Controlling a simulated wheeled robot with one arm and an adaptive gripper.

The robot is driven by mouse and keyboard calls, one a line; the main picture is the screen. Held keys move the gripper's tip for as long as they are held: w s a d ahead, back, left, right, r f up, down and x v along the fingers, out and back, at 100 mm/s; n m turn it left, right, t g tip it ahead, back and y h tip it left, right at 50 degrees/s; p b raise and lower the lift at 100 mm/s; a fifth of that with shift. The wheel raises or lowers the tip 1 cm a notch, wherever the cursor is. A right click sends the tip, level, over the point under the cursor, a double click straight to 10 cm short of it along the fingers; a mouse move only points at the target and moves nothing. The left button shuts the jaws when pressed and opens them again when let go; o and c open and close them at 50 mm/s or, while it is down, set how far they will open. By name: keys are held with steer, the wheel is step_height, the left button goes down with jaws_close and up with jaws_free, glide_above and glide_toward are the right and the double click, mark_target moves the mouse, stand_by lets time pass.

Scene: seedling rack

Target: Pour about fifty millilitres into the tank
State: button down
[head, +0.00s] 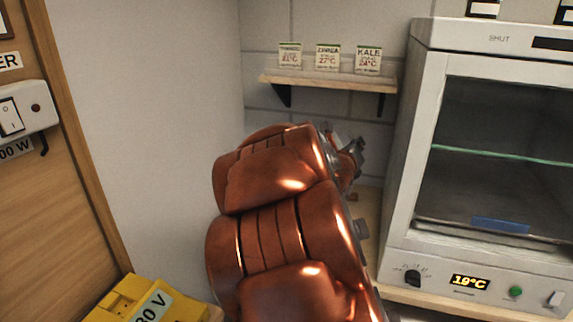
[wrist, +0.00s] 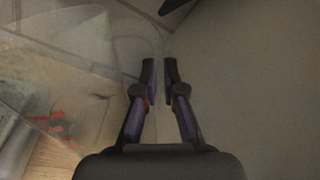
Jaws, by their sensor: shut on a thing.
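My gripper (wrist: 160,82) shows in the wrist view with its two dark fingers close together, shut on a part of a clear vessel that is hard to make out between them. The clear vessel (wrist: 50,128), with red markings on its wall, fills the left of the wrist view. Its outline is faint, and I cannot tell its liquid level. In the head view my copper-coloured arm covers the middle and hides most of the gripper and the vessel. I cannot make out the tank in either view.
A white cabinet (head: 400,235) with a glass front and a 19°C display stands at the right. A wall shelf (head: 330,80) holds three seed packets. A yellow box (head: 135,303) sits at the lower left, below a switch (head: 12,115) on a wooden panel.

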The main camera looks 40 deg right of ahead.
steer(key=s+f+m+b, duration=0.2)
steer(key=f+b, duration=0.3)
steer(key=b, duration=0.6)
steer(key=s+d+f+m+t+b, duration=0.1)
steer(key=f+m+b, duration=0.3)
steer(key=b, duration=0.7)
step_height(320, 180, down, 2)
steer(key=shift+s+f+m, duration=0.1)
steer(key=shift+s+m, duration=0.2)
steer(key=shift+s, duration=0.1)
